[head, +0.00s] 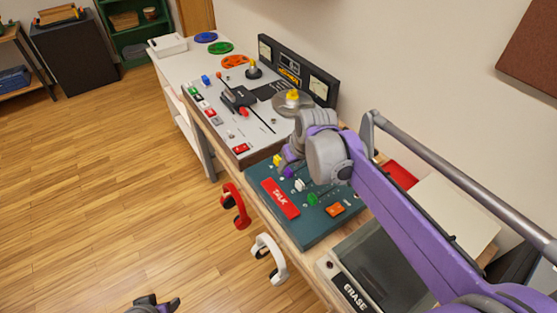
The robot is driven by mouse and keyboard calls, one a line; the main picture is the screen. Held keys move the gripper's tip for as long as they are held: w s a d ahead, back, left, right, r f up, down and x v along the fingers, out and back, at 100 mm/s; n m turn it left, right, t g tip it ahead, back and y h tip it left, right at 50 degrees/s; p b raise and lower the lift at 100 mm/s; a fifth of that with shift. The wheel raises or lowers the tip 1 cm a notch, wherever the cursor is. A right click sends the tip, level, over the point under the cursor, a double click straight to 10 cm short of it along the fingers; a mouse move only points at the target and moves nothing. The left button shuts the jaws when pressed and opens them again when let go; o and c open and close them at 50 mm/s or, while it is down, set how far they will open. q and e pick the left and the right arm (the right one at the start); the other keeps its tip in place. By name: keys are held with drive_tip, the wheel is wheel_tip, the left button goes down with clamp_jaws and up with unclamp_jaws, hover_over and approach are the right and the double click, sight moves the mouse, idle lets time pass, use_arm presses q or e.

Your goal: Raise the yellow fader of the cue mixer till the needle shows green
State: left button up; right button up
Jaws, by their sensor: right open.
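The cue mixer (306,229) is a teal panel on the bench, with a red TALK button (280,198). Its yellow fader cap (277,160) is at the upper left of the panel. A white cap (299,185) and a green cap (312,199) are beside it. My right gripper (289,164) is open over the mixer's far part, just right of the yellow cap; contact cannot be told. My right wrist hides the mixer's back part, and I see no needle on it. My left gripper (155,304) is cut off at the bottom edge, away from the bench.
Red headphones (236,205) and white headphones (269,258) hang at the bench's front edge. A dark ERASE unit (378,270) is nearer me. The wooden floor at left is clear.

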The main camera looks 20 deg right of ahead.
drive_tip(key=n+b, duration=0.1)
approach(278, 158)
wheel_tip(278, 158, up, 2)
drive_tip(key=x, duration=1)
drive_tip(key=shift+s+f+b, duration=0.25)
drive_tip(key=shift+f+b, duration=0.1)
drive_tip(key=shift+f, duration=0.1)
clamp_jaws()
idle(0.5)
